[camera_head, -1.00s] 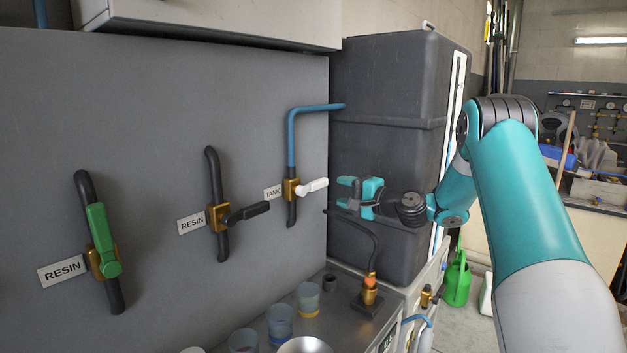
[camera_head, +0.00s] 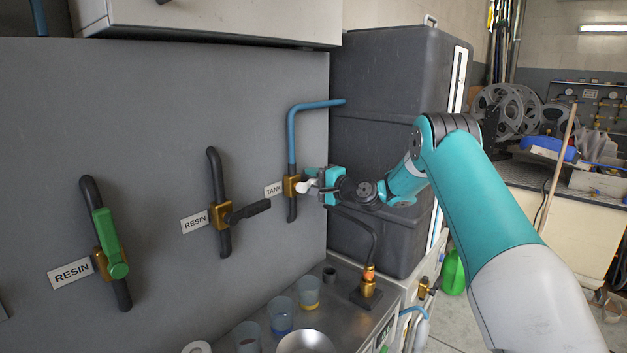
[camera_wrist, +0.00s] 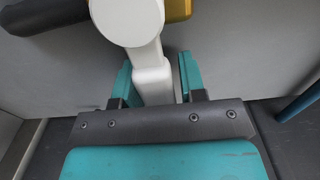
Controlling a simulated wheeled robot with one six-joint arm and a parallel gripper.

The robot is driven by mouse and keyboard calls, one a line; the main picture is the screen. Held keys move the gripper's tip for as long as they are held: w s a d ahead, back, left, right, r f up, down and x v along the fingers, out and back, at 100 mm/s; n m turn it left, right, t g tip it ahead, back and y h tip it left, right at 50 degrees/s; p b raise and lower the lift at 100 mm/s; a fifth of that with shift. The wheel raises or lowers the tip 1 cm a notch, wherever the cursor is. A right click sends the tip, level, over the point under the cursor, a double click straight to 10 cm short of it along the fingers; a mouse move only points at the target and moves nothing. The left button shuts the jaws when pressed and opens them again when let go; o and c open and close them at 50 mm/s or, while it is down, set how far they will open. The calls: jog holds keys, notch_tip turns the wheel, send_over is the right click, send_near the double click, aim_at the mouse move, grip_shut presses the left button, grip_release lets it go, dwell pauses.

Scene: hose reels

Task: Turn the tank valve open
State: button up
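The tank valve has a brass body (camera_head: 290,186) on a blue and dark pipe, with a small TANK label (camera_head: 273,189) to its left. Its white handle (camera_head: 307,186) points right, roughly level, across the pipe. My gripper (camera_head: 321,184) is at the handle's free end. In the wrist view, the white handle (camera_wrist: 152,80) reaches in between the two teal fingers of my gripper (camera_wrist: 158,78). The fingers stand apart, with a visible gap on each side of the handle. The brass body (camera_wrist: 178,9) shows at the top edge.
Two RESIN valves are on the wall to the left, one with a black handle (camera_head: 248,211) and one with a green handle (camera_head: 109,243). Below are several cups (camera_head: 281,316) on a metal counter (camera_head: 340,308). A dark tank (camera_head: 385,130) stands behind my gripper.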

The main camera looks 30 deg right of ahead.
aim_at(287, 160)
grip_shut()
jog(key=shift+n+b, duration=0.4)
jog(key=shift+b, duration=0.2)
jog(key=r+n+b, duration=0.1)
jog(key=n+b, duration=0.1)
jog(key=b, duration=0.1)
jog(key=a+r+n+b, duration=0.1)
jog(key=n+b, duration=0.2)
jog(key=r+n+b, duration=0.1)
jog(key=n+b, duration=0.1)
jog(key=b, duration=0.1)
jog(key=shift+s+a+r+b, duration=0.25)
jog(key=shift+r+b, duration=0.05)
jog(key=shift+r, duration=0.1)
jog(key=n+b, duration=0.2)
jog(key=a+r+n+b, duration=0.1)
jog(key=n+b, duration=0.1)
jog(key=s+a+n+b, duration=0.1)
jog(key=b, duration=0.2)
jog(key=shift+a+r+n, duration=0.2)
jog(key=shift+r+n, duration=0.2)
jog(key=n+b, duration=0.1)
jog(key=a+n+b, duration=0.1)
jog(key=n+b, duration=0.1)
jog(key=a+r+n+b, duration=0.1)
jog(key=b, duration=0.1)
jog(key=shift+s+a, duration=0.2)
jog(key=shift+s, duration=0.2)
jog(key=shift+n, duration=0.3)
